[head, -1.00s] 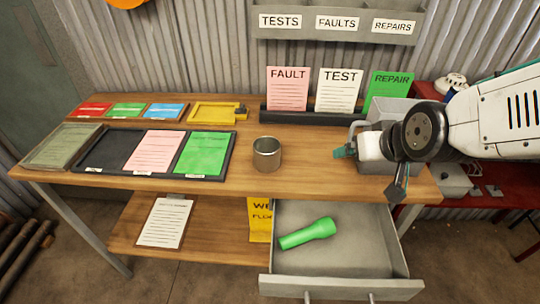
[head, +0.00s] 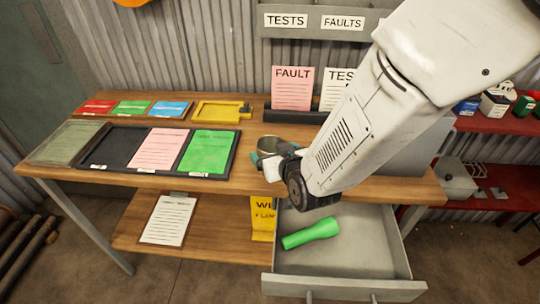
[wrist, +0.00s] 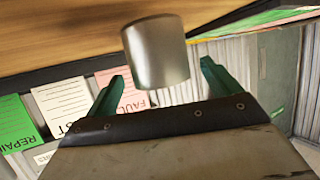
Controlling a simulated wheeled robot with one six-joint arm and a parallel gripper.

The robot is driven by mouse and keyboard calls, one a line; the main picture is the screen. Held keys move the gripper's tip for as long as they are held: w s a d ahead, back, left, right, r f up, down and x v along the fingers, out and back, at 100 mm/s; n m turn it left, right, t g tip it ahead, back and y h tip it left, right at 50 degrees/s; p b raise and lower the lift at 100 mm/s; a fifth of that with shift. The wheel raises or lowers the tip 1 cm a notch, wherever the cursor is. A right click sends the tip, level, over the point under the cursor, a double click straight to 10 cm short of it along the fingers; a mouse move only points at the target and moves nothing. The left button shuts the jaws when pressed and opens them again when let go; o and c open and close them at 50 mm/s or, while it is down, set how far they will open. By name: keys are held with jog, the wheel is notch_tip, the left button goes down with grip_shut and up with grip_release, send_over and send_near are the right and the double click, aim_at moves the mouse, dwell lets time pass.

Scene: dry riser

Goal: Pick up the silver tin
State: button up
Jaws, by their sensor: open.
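The silver tin (head: 272,143) stands on the wooden bench; in the head view only its rim and upper part show behind my gripper (head: 270,163). In the wrist view, which is tilted nearly upside down, the tin (wrist: 156,55) appears in front of the palm, between the two green fingers of my gripper (wrist: 162,78). The gripper is open, and a gap shows between each finger and the tin. I cannot tell how deep the tin sits between the fingers.
An open grey drawer (head: 350,250) holding a green torch (head: 311,233) juts out below the bench. A black tray (head: 118,150) with coloured sheets lies left of the tin. A rack with a pink FAULT card (head: 292,88) stands behind. My arm hides the bench's right part.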

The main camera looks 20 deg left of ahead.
jog(key=shift+x, duration=1.05)
jog(key=shift+c, duration=0.2)
jog(key=c, duration=1)
jog(key=shift+c, duration=0.2)
